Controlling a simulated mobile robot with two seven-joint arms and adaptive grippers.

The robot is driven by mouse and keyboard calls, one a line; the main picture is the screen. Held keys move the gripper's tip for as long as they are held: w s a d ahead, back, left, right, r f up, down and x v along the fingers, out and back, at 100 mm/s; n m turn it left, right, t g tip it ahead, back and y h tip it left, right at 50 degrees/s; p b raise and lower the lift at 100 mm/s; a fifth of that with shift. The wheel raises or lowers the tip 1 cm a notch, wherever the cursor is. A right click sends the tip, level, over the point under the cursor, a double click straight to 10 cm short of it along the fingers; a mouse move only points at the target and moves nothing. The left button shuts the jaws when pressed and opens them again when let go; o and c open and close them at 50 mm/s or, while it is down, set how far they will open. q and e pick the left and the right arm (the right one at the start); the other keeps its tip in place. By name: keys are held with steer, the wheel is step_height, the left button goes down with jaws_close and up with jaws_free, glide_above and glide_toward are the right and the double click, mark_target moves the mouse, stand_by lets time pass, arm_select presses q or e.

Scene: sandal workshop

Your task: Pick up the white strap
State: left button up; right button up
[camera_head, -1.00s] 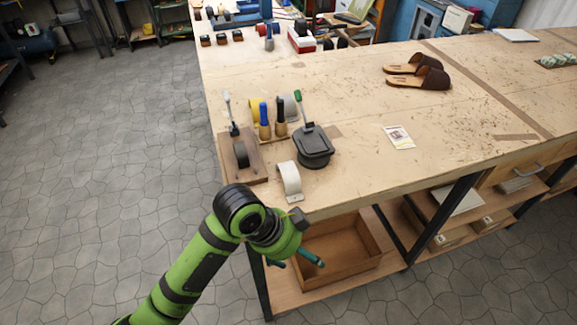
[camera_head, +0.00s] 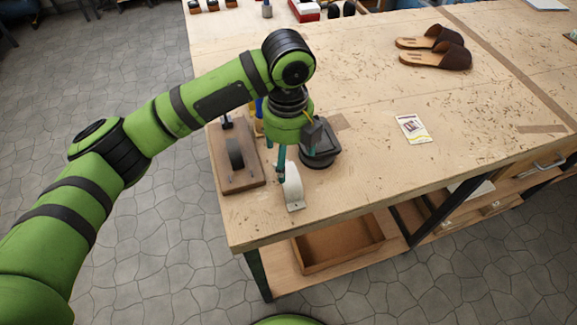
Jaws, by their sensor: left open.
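The white strap (camera_head: 293,188) stands as a curved band near the front left corner of the wooden workbench (camera_head: 380,180). My left gripper (camera_head: 281,166) points down over the bench at the strap's upper left side. Its teal fingers are open, and one finger overlaps the strap's edge in the picture. I cannot tell whether it touches the strap. The upper part of the strap is partly hidden by the gripper. My right gripper is not in view.
A wooden block with a dark roller (camera_head: 235,152) stands just left of the strap. A dark lidded pot (camera_head: 322,156) is close behind it, partly covered by my arm. A printed card (camera_head: 412,128) and brown sandals (camera_head: 436,60) lie farther right. The bench's front middle is clear.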

mark_target(288, 179)
arm_select(q)
steer(key=shift+s+a+f, duration=0.1)
steer(key=shift+s+f, duration=0.15)
steer(key=shift+f, duration=0.1)
steer(key=f+p, duration=0.1)
steer(key=f, duration=0.2)
steer(key=f+p, duration=0.1)
steer(key=shift+s+a+f+p, duration=0.1)
steer(key=shift+a+f+p, duration=0.15)
steer(key=shift+a+p, duration=0.1)
steer(key=shift+f, duration=0.55)
steer(key=c, duration=1)
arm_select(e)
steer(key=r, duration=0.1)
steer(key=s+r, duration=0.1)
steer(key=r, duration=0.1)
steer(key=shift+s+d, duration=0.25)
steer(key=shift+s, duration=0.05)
